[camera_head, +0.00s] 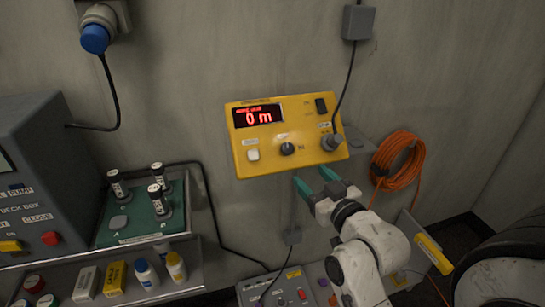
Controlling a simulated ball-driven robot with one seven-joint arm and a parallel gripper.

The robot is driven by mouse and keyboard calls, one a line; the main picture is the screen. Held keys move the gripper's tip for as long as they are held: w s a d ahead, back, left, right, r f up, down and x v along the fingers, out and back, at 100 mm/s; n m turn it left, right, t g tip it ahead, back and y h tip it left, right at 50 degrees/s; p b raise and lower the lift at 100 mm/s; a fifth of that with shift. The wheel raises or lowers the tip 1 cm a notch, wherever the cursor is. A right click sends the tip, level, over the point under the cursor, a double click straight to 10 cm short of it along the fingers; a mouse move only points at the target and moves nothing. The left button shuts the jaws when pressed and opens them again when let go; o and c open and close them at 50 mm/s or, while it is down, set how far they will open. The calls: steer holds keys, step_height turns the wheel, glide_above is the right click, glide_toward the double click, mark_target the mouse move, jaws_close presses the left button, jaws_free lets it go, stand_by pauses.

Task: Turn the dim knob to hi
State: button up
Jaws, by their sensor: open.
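A yellow panel (262,168) on the wall carries a red lit display (258,115) that reads 0 m. A small dark round knob (287,149) sits low in the middle of the panel, with small marks around it. It looks like the dim knob, but its lettering and pointer are too small to read. My gripper (312,178) has green fingertips, spread apart and empty. It is just below the panel's lower edge in the picture, to the lower right of the knob and apart from it.
An orange hose coil (398,160) hangs further right. A green tray (140,222) with dark cylinders stands at left.

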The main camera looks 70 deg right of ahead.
mark_target(289, 150)
steer(key=x, duration=0.3)
steer(key=p+x, duration=0.1)
steer(key=x, duration=0.3)
steer(key=p+x, duration=0.1)
steer(key=x, duration=0.3)
steer(key=shift+s+d+r, duration=0.1)
steer(key=shift+s+r, duration=0.05)
steer(key=shift+r, duration=0.25)
steer(key=c, duration=1)
